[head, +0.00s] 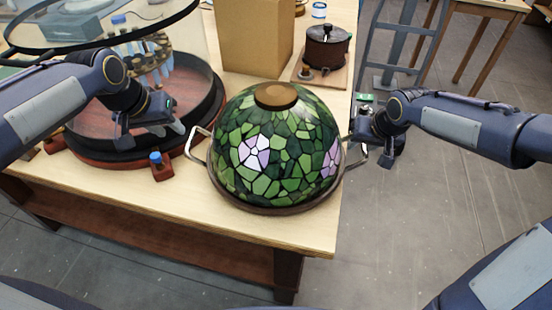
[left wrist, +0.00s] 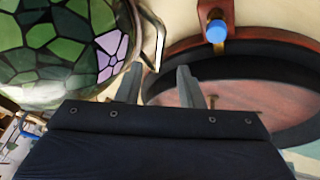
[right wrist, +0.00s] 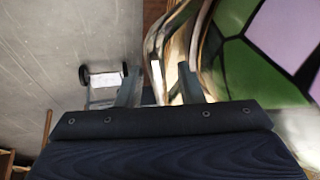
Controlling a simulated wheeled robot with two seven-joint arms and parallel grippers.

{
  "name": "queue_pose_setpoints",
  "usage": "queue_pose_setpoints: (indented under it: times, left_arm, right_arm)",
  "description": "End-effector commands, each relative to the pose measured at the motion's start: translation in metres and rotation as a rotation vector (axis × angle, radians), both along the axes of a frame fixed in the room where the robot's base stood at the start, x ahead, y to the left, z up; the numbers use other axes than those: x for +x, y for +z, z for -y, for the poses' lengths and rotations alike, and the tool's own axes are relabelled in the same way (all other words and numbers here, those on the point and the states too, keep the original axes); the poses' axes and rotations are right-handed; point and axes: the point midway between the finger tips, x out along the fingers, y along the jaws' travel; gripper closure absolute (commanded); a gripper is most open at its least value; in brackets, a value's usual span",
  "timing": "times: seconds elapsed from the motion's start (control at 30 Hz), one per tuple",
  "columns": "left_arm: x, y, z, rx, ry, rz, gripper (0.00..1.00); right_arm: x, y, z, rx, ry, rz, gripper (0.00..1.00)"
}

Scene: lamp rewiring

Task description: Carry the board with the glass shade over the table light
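The glass shade (head: 275,130), a green mosaic dome with lilac flowers and a brown cap, sits on a round dark board (head: 262,207) on the table. The board has a metal loop handle on the left (head: 192,146) and one on the right (head: 358,157). My left gripper (head: 172,128) is open and empty, apart from the left handle, which shows beyond its fingers in the left wrist view (left wrist: 160,38). My right gripper (head: 362,140) is open at the right handle; handle metal shows between its fingers in the right wrist view (right wrist: 158,78). I cannot identify the table light for certain.
A round dark-rimmed stand (head: 205,112) with a clear wall and blue-and-gold parts inside is at left. A blue-knobbed clamp (head: 160,168) juts from its front. A cardboard box (head: 253,40) and a dark pot (head: 326,48) stand behind. The table's right edge is close to the shade.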

Motion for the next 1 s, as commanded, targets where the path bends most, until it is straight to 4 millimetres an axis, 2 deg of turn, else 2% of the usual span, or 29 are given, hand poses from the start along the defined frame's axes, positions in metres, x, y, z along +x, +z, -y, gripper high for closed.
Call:
queue_pose_setpoints:
  times: [0.3,0.5,0.67,1.0]
  left_arm:
    - [0.0,0.0,0.0,0.0,0.001,0.0,0.66]
    - [0.0,0.0,0.0,0.0,0.001,0.0,0.66]
    - [0.0,-0.001,0.0,0.0,0.001,0.0,0.66]
    - [0.0,-0.001,0.0,0.0,0.001,0.0,0.66]
  right_arm:
    - [-0.026,0.063,0.011,-0.001,-0.003,0.007,0.66]
    - [-0.037,0.088,0.015,-0.001,-0.001,0.004,0.66]
    - [-0.041,0.095,0.015,0.0,0.001,0.001,0.66]
    - [-0.041,0.095,0.016,0.0,0.001,0.0,0.66]
